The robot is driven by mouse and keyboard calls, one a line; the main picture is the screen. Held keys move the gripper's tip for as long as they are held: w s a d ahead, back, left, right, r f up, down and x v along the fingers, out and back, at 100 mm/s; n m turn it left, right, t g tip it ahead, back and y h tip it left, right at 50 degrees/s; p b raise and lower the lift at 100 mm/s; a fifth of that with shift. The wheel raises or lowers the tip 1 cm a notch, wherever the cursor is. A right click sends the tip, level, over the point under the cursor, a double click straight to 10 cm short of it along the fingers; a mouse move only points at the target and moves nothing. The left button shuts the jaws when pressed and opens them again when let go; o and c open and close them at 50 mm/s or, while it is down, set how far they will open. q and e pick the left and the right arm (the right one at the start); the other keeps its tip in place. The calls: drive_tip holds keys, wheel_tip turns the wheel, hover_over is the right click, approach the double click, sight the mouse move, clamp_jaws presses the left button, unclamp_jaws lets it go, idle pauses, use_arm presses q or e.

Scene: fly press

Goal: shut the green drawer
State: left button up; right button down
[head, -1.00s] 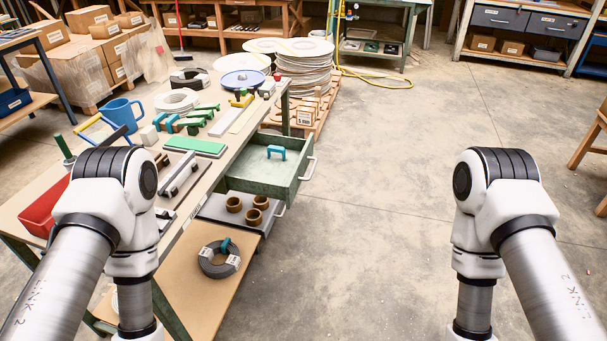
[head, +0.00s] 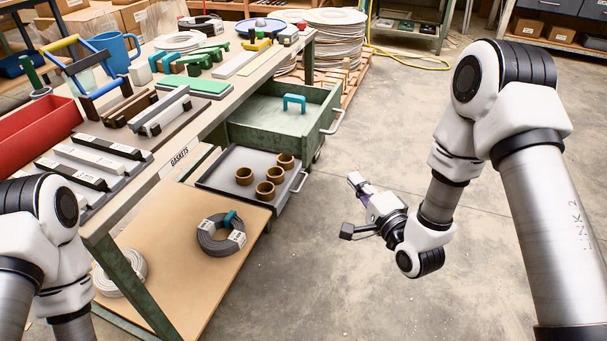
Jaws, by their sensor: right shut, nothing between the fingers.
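The green drawer (head: 262,147) hangs open from the right side of the workbench, with a pale handle (head: 333,121) on its front. A teal U-shaped piece (head: 293,102) lies inside it. My right gripper (head: 354,179) is shut and empty. It is in the picture to the right of and below the drawer's front, apart from the handle, with its fingers pointing up and left. My left arm shows at the lower left, but its gripper is out of view.
A lower grey drawer (head: 225,175) is also open and holds several brown rings (head: 265,190). A bench shelf (head: 185,243) below carries a grey coil (head: 210,240). The bench top (head: 222,101) is crowded with tools and bars. The concrete floor (head: 400,130) to the right is clear.

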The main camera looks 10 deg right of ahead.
drive_tip(key=b, duration=0.1)
approach(312, 144)
drive_tip(key=w+d, duration=0.2)
drive_tip(key=w, duration=0.2)
drive_tip(key=w+a, duration=0.2)
drive_tip(key=a, duration=0.1)
drive_tip(key=shift+w+f+b, duration=0.15)
drive_tip(key=shift+f+b, duration=0.05)
drive_tip(key=shift+b, duration=0.15)
